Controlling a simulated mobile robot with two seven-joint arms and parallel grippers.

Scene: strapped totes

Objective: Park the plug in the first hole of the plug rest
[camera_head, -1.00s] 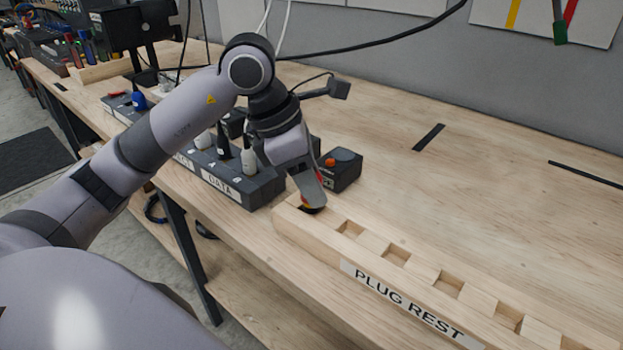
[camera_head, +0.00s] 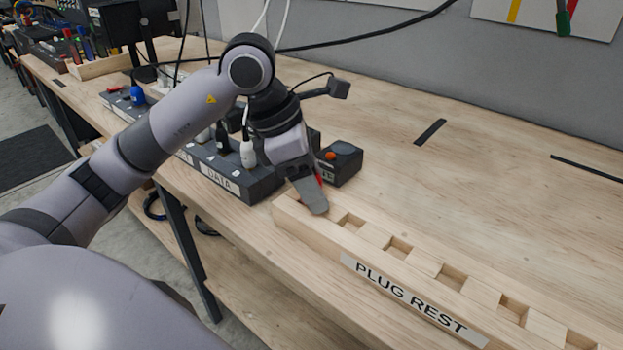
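The plug rest (camera_head: 330,238) is a long pale wooden block with a row of square holes and a "PLUG REST" label, running along the bench's front edge to the lower right. My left gripper (camera_head: 314,204) points down at its left end, where the first hole would be. The gripper covers that end, and several holes to the right show empty. A grey finger faces the camera with a thin red strip beside it. The plug cannot be made out, and the finger gap is hidden. My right gripper is not in view.
A dark "DATA" socket strip (camera_head: 232,180) with white and black plugs stands left of the gripper. A small black box (camera_head: 345,163) with an orange button stands just behind it.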

